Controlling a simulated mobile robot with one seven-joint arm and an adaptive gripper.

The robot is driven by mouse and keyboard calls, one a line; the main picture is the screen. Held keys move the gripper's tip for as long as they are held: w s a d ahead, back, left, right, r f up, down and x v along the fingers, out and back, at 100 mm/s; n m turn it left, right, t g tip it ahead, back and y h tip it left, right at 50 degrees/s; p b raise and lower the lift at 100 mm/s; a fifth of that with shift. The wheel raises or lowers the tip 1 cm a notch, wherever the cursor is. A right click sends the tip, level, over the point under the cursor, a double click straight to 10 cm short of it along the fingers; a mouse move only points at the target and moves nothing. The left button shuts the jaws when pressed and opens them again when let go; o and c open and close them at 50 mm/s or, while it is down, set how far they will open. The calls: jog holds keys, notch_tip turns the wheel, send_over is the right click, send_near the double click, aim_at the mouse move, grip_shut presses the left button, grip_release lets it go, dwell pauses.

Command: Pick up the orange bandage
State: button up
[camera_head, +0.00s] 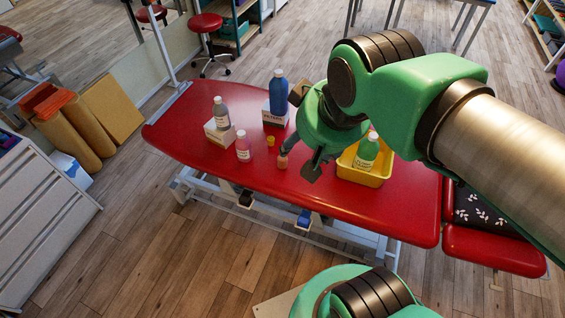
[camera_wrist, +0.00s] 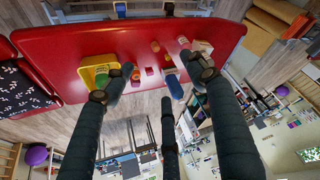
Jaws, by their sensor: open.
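A small upright tan-orange roll (camera_head: 282,161), which looks like the orange bandage, stands on the red treatment table (camera_head: 215,165). My gripper (camera_head: 299,160) is open and empty above the table, close to the right of the tan-orange roll in the head view. In the wrist view the fingers of my gripper (camera_wrist: 160,68) are spread wide, with both rolls between or just beyond the tips. I see no contact.
A yellow tray (camera_head: 375,181) with a green bottle (camera_head: 367,150) is to the right. The table's front left is clear.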

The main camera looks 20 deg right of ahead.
jog(key=w+d+f+g, duration=0.1)
jog(key=w+d+f, duration=0.15)
jog(key=w, duration=0.95)
jog(key=g, duration=0.4)
send_over(282, 162)
jog(key=w+d, duration=0.1)
jog(key=w, duration=0.1)
notch_tip(282, 162, down, 37)
jog(key=shift+w+d+f+p, duration=0.15)
jog(key=shift+f+p, duration=0.15)
jog(key=shift+f, duration=0.35)
notch_tip(282, 162, down, 8)
jog(key=shift+r+b, duration=0.15)
jog(key=shift+b, duration=0.4)
jog(key=shift+f, duration=0.4)
